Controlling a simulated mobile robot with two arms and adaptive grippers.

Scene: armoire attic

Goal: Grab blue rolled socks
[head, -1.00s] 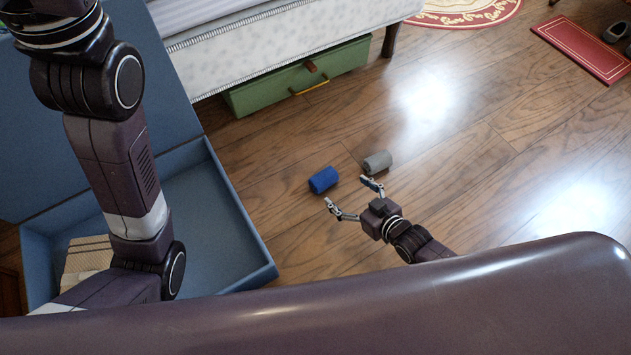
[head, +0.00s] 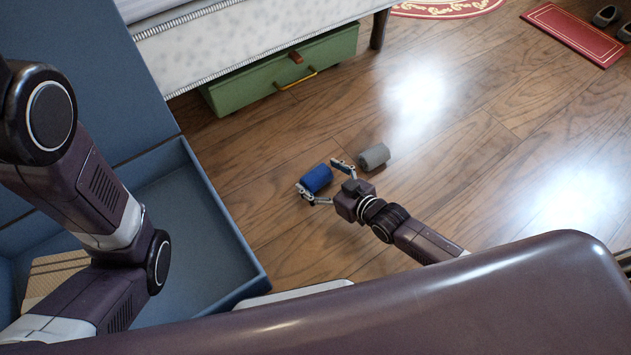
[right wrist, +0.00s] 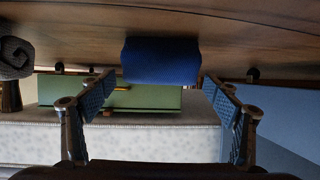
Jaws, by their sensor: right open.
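The blue rolled socks (head: 316,178) lie on the wooden floor in the head view. My right gripper (head: 320,180) is open, with its two fingers on either side of the blue socks. In the right wrist view the blue socks (right wrist: 161,60) show centred at the far end of the gap between the two blue-padded fingers (right wrist: 158,98). I cannot tell whether either finger touches them. My left arm comes in from the left, but its gripper is not in view.
A grey rolled pair (head: 374,157) lies just right of the blue one. A blue box (head: 222,235) with an open lid stands at left. A green drawer box (head: 285,72) sits under the bed (head: 240,40).

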